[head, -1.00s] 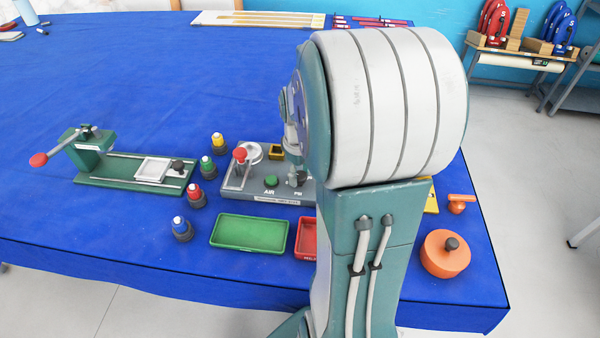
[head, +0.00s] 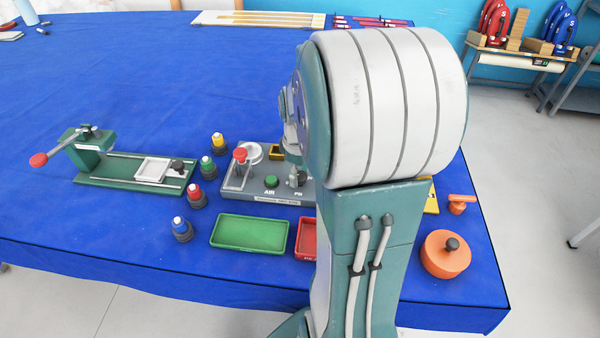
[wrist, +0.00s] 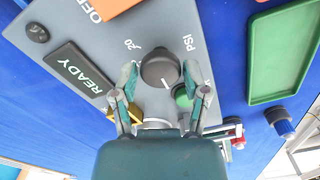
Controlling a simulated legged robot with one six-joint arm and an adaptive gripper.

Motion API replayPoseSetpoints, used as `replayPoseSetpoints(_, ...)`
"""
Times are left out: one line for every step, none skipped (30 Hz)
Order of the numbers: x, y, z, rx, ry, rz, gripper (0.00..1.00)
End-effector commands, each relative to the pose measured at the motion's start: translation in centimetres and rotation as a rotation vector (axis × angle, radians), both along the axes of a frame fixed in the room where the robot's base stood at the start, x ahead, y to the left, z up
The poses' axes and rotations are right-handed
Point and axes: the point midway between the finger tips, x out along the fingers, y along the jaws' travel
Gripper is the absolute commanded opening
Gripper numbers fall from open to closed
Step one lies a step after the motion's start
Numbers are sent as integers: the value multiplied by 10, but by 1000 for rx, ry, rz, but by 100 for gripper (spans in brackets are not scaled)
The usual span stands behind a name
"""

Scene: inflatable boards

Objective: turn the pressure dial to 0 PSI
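The pressure dial (wrist: 160,66) is a dark round knob on a grey panel (wrist: 112,48) in the wrist view. A short white mark on its edge points toward the bottom of that picture. The labels "20" and "PSI" are printed above it, left and right. My gripper (wrist: 160,73) is open, with one fingertip on each side of the knob. Narrow gaps seem to show between tips and knob; contact is not clear. In the head view the dial (head: 297,180) is small beside the arm, and my gripper there is largely hidden.
A green button (wrist: 184,97) sits close to the dial by the right finger. A READY plate (wrist: 78,68) lies left. A green tray (head: 249,233) and a red tray (head: 306,238) lie in front of the panel. An orange round pot (head: 445,255) stands at right.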

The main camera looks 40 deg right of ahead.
Motion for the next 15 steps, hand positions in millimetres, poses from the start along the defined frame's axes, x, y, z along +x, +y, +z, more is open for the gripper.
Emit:
replayPoseSetpoints(0,0,0,0,1,0,85)
replayPoseSetpoints(0,0,0,1,1,0,85)
replayPoseSetpoints(0,0,0,1,1,0,85)
replayPoseSetpoints(-1,0,0,0,2,0,85)
replayPoseSetpoints(-1,0,0,0,2,0,85)
replayPoseSetpoints(-1,0,0,0,2,0,85)
replayPoseSetpoints(-1,0,0,0,2,0,85)
replayPoseSetpoints(-1,0,0,1,3,0,85)
replayPoseSetpoints(-1,0,0,1,3,0,85)
replayPoseSetpoints(-1,0,0,1,3,-1,85)
replayPoseSetpoints(-1,0,0,1,3,-1,85)
replayPoseSetpoints(-1,0,0,1,3,-1,85)
replayPoseSetpoints(-1,0,1,0,3,-1,85)
replayPoseSetpoints(-1,0,3,0,2,-1,85)
replayPoseSetpoints(-1,0,6,-1,2,-1,85)
